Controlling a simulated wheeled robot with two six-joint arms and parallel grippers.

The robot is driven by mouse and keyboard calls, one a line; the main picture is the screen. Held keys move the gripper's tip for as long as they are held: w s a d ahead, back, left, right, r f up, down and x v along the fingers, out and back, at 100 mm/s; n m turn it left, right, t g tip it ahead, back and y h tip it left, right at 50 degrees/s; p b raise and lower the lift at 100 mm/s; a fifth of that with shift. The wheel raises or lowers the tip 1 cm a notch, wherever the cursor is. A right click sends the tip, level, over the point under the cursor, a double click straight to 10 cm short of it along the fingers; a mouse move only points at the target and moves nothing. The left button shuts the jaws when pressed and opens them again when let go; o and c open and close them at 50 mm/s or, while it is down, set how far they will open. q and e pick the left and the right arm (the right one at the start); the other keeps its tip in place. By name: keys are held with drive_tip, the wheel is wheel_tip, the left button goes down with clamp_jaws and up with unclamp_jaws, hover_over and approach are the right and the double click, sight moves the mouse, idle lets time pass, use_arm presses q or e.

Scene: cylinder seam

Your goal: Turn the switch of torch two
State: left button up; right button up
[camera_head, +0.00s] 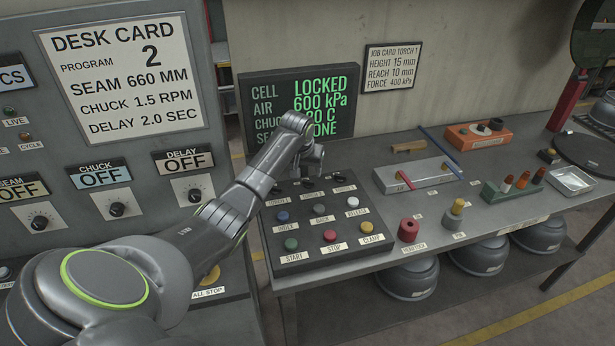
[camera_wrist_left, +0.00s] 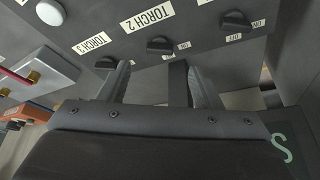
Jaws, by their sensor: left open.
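The torch two switch (camera_wrist_left: 160,46) is a dark rotary knob on the grey button console (camera_head: 375,222), with the label "TORCH 2" (camera_wrist_left: 147,17) beside it and small "ON" and "OFF" tags around it. My left gripper (camera_wrist_left: 157,68) is open and empty in the left wrist view. Its fingers point at the torch two switch, which shows between and just beyond the tips; contact cannot be told. In the head view my left gripper (camera_head: 313,158) hangs over the back row of the console and partly hides the switches there. My right gripper is not in view.
The torch three switch (camera_wrist_left: 105,63) is close to one finger, and another knob (camera_wrist_left: 236,20) lies on the other side. Several coloured buttons (camera_head: 319,209) fill the console front. A status screen (camera_head: 262,100) stands behind. Blocks and a red cylinder (camera_head: 408,230) are on the bench.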

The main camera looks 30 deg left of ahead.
sight(308, 181)
use_arm(q)
drive_tip(key=shift+x, duration=3.15)
drive_tip(key=c, duration=1)
